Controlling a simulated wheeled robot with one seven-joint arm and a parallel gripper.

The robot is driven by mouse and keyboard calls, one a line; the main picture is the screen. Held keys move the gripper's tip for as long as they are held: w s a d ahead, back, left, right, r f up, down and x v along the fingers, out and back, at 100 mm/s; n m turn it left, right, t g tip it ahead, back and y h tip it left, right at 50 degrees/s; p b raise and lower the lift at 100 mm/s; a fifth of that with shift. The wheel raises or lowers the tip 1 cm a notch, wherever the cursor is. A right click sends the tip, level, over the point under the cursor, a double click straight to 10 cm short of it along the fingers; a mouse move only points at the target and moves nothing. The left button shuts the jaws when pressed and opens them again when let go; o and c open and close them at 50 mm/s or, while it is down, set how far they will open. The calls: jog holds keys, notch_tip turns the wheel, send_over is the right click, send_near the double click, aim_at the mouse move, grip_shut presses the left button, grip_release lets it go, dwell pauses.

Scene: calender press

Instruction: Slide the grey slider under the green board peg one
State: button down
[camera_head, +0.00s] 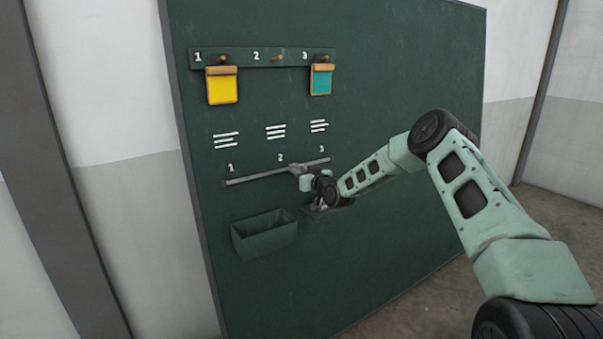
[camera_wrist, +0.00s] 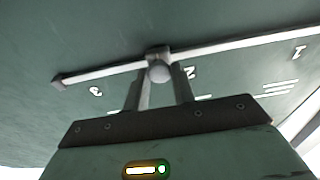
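The grey slider (camera_wrist: 158,54) sits on a grey rail (camera_head: 250,178) on the green board (camera_head: 400,80), between the marks 2 and 3 and nearer 2. Its round knob (camera_wrist: 159,73) faces me. My gripper (camera_wrist: 160,82) has one finger on each side of the knob, and both fingertips appear to touch it. In the head view my gripper (camera_head: 306,183) partly covers the slider (camera_head: 298,169). Peg one (camera_head: 221,59) is at the upper left of the board, beside the number 1, with a yellow pad (camera_head: 222,86) hanging from it.
Peg two (camera_head: 278,58) is bare. A teal pad (camera_head: 321,79) hangs at peg three. A green open bin (camera_head: 264,236) is fixed below the rail; another holder (camera_head: 318,211) is partly hidden by my arm. The rail left of the slider is clear.

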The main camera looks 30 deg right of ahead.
jog(key=a+b, duration=0.1)
jog(key=a, duration=0.6)
jog(key=a+b, duration=0.2)
jog(key=a, duration=0.6)
jog(key=a+b, duration=0.1)
jog(key=a, duration=0.6)
jog(key=shift+s+a, duration=0.35)
jog(key=shift+s, duration=0.05)
jog(key=shift+a, duration=0.1)
jog(key=c, duration=1.2)
grip_release()
jog(key=shift+o, duration=0.2)
jog(key=s+b, duration=0.1)
jog(key=s, duration=1.6)
jog(key=shift+s+d+b, duration=0.2)
jog(key=shift+d+b, duration=0.15)
jog(key=shift+b, duration=0.05)
